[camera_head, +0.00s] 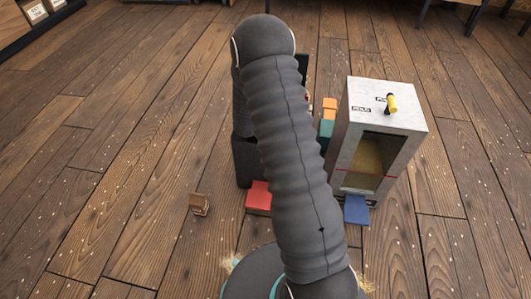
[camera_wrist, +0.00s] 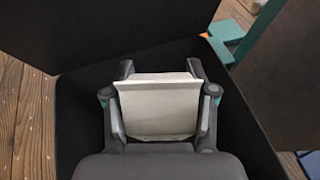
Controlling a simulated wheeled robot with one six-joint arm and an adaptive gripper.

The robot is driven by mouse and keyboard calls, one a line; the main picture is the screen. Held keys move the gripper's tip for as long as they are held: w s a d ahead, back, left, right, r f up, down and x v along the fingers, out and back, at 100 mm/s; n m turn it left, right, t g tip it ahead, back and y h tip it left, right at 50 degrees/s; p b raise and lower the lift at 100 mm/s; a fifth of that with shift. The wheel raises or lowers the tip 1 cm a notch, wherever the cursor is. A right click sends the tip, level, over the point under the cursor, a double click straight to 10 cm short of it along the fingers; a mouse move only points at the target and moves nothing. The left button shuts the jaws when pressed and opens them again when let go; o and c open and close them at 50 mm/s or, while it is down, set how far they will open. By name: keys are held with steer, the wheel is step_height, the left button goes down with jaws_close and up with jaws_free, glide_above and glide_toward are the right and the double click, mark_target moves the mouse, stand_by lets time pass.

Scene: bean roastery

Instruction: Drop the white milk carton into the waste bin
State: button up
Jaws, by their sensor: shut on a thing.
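The white milk carton (camera_wrist: 158,108) is between the two fingers of my gripper (camera_wrist: 160,74) in the wrist view. The fingers are closed on its left and right sides. The dark waste bin (camera_wrist: 78,112) surrounds the carton and gripper in that view, with its black walls on both sides. I cannot tell how deep the carton sits relative to the rim. In the head view the bin (camera_head: 243,163) shows partly behind my arm, and my gripper and the carton are hidden there.
A red block (camera_head: 258,197), a blue block (camera_head: 356,209) and orange blocks (camera_head: 329,107) are nearby. A small brown box (camera_head: 199,204) lies left. The left floor is mostly clear.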

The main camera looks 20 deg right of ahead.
steer(key=o, duration=1.1)
steer(key=v, duration=1.2)
steer(key=shift+r, duration=0.1)
steer(key=shift+w, duration=0.1)
